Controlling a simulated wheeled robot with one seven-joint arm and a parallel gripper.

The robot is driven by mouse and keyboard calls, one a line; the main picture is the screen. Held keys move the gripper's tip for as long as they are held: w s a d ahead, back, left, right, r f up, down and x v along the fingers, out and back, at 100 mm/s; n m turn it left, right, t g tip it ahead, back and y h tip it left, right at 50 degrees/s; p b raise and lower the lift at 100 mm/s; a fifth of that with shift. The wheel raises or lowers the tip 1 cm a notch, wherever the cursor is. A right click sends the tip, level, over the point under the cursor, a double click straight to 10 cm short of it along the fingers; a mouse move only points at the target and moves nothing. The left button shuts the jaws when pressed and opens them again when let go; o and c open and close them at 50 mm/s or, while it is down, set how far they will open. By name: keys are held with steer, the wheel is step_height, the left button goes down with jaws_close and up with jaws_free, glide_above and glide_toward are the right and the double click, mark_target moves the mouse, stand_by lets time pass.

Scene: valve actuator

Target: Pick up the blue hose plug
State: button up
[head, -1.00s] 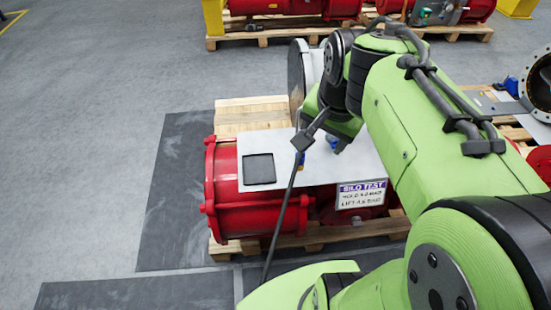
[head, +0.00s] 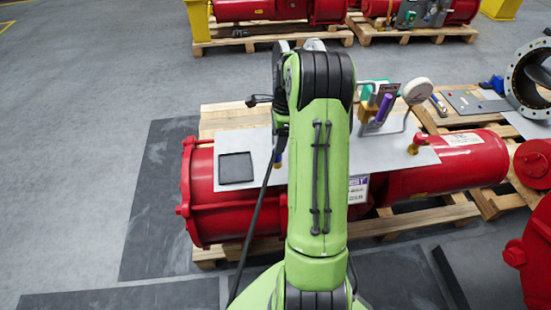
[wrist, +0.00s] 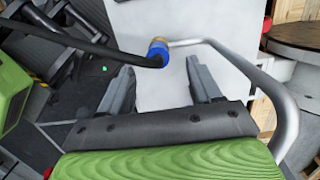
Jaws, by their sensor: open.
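In the wrist view, the blue hose plug (wrist: 160,50), a short blue cylinder with a tan end, sits at the end of a bent grey metal pipe (wrist: 225,50). My gripper (wrist: 160,66) is open, with one finger at each side of the picture's middle. The plug shows beyond the fingertips, roughly in line with the gap; I see no contact. In the head view, a small blue and yellow piece (head: 278,161) shows beside my arm; I cannot tell if it is the plug. My arm hides the gripper there.
A light plate (head: 258,145) lies on a red actuator (head: 200,180) on a wooden pallet (head: 230,112). A black square tray (head: 236,167) is on the plate. A black cable crosses close to the plug in the wrist view.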

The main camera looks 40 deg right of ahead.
mark_target(277, 156)
steer(key=f, duration=0.2)
steer(key=f+b, duration=0.1)
steer(key=f, duration=0.1)
steer(key=f+b, duration=0.1)
steer(key=f, duration=0.1)
steer(key=shift+a+f, duration=0.4)
steer(key=shift+r, duration=0.15)
steer(key=shift+c, duration=0.2)
jaws_close()
